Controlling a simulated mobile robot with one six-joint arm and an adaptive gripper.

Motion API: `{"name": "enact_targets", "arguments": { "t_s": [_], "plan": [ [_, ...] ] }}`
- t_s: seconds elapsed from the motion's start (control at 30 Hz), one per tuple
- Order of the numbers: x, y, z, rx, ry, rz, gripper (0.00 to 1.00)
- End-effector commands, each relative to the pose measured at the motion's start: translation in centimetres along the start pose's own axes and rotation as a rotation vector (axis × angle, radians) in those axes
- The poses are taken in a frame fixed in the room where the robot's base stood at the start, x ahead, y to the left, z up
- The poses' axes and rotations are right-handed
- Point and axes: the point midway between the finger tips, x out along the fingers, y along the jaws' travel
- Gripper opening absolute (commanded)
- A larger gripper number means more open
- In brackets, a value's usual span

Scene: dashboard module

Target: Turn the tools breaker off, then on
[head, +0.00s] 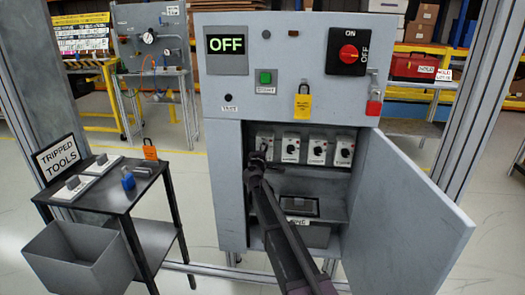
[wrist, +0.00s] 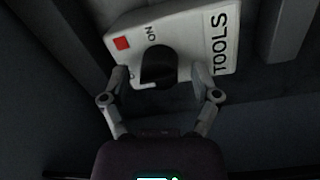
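The tools breaker (wrist: 200,50) is a white box with "TOOLS" printed on its right side, an "ON" mark and a red square. It shows tilted in the wrist view. Its black rotary knob (wrist: 158,66) sits between my fingers. My gripper (wrist: 161,76) is open, one finger on each side of the knob, with a visible gap on both sides. In the head view my gripper (head: 257,160) is at the leftmost breaker (head: 265,138) in the open cabinet and partly covers it. The knob's exact setting is hard to tell.
Other breakers (head: 317,149) stand in a row to the right. The cabinet door (head: 410,205) hangs open at the right. Above are an "OFF" display (head: 227,45), a red main switch (head: 348,53) and a yellow padlock tag (head: 302,105). A black side table (head: 115,195) stands left.

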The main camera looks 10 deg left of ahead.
Motion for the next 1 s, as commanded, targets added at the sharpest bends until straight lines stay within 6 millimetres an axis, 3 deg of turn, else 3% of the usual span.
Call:
{"name": "enact_targets", "arguments": {
  "t_s": [0.53, 1.0],
  "plan": [
    [-0.12, 0.01, 0.0, 0.047, -0.002, -0.002, 0.81],
    [-0.11, 0.13, -0.01, 0.334, -0.016, -0.009, 0.81]
  ]
}}
